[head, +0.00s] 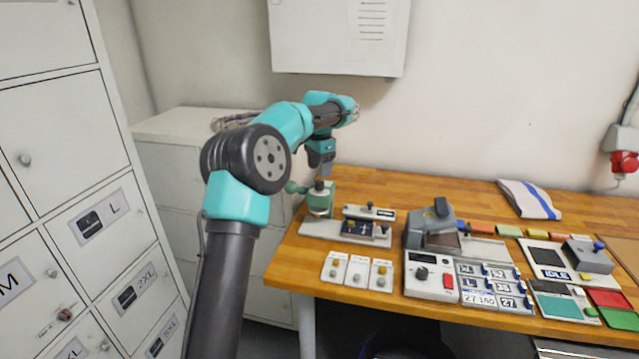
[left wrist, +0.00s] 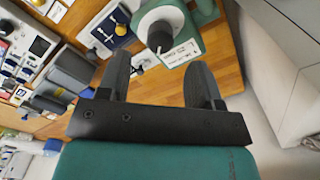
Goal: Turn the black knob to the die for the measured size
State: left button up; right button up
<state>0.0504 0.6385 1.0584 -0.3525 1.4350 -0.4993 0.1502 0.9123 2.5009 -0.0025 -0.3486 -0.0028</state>
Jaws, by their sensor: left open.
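A green and white press (head: 320,203) stands on a pale base at the left end of the bench, with a black knob (head: 319,184) on top. In the left wrist view the black knob (left wrist: 160,37) shows just beyond the fingertips, between their lines. My left gripper (head: 320,172) points down above the press. In the left wrist view the gripper (left wrist: 158,68) is open, with nothing between its fingers. A second black knob (head: 422,273) sits on a white control panel (head: 432,287) beside a red button. Its setting is too small to read. My right gripper is not in view.
Three white cards (head: 357,271) with small round pieces lie at the front edge. A grey machine (head: 430,226) stands behind the panel, with lettered tiles (head: 490,285) beside it. A unit reading IDLE (head: 552,260) is further right. A folded cloth (head: 528,199) lies at the back.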

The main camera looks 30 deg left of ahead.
aim_at(319, 181)
pick_arm(q)
notch_tip(319, 181, down, 6)
jog(key=shift+r, duration=0.1)
dwell(0.4)
jog(key=c, duration=0.9)
